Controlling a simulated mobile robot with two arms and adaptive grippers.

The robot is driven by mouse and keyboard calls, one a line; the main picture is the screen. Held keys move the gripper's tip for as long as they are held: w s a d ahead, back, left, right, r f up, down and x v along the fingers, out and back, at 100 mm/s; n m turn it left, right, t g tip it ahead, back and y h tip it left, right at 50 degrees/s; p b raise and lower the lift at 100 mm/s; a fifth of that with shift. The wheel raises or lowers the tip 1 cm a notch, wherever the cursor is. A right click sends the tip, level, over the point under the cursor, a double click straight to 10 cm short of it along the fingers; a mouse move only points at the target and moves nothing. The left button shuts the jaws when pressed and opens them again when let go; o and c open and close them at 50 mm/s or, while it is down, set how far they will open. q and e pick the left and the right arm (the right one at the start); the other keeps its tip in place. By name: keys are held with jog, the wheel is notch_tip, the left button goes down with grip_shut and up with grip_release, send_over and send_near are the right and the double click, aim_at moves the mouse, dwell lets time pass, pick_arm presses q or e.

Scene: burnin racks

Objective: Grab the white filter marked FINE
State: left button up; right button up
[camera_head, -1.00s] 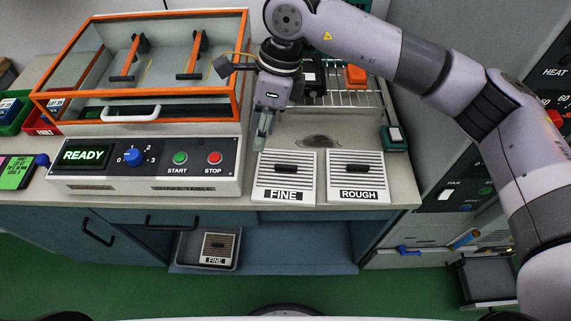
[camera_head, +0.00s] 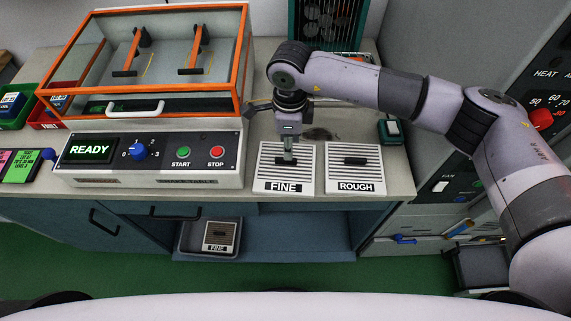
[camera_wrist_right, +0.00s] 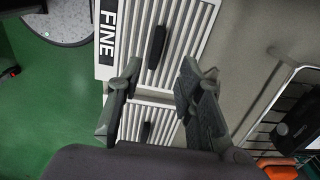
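The white filter marked FINE (camera_head: 264,170) lies flat on the counter, with slats and a dark raised handle. My right gripper (camera_head: 288,160) is over its handle, pointing down. In the right wrist view the white FINE filter (camera_wrist_right: 181,30) has its handle just ahead of the right gripper's fingertips (camera_wrist_right: 161,66), which are apart with nothing between them. Whether the fingers touch the filter I cannot tell. A white filter marked ROUGH (camera_head: 354,171) lies right of it. A browner filter marked FINE (camera_head: 220,236) sits in a tray on the lower shelf. My left gripper is not in view.
An orange-framed glass box (camera_head: 150,65) and a control panel (camera_head: 150,160) reading READY stand left of the filters. A small device with a green base (camera_head: 391,131) is at the right. A wire rack (camera_wrist_right: 290,105) shows in the right wrist view.

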aim_at(286, 166)
jog(key=shift+s+a+f+p, duration=0.1)
jog(key=shift+s+f+p, duration=0.05)
jog(key=shift+f+p, duration=0.2)
jog(key=f, duration=0.2)
jog(key=f+p, duration=0.1)
jog(key=shift+s+a+f, duration=0.2)
jog(key=shift+a+f, duration=0.05)
jog(key=shift+f, duration=0.45)
grip_shut()
